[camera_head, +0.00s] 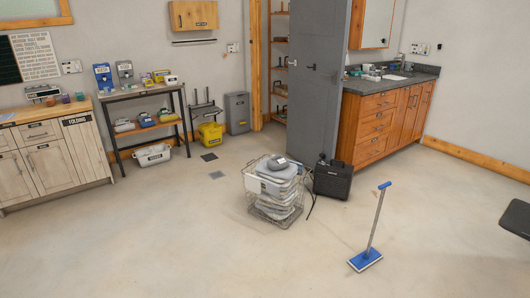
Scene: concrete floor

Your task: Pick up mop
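The mop (373,228) stands on the concrete floor right of centre in the head view. Its flat blue head (365,260) rests on the floor. Its grey handle leans slightly to the right and ends in a blue grip at the top. Nothing is seen touching it. Neither of my grippers shows in this view.
A wire basket with folded cloths (253,183) and a black case (332,180) stand behind and left of the mop. A wooden sink cabinet (376,127) is at the back. A dark flat object (517,218) is cut off at the right edge. Floor around the mop is clear.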

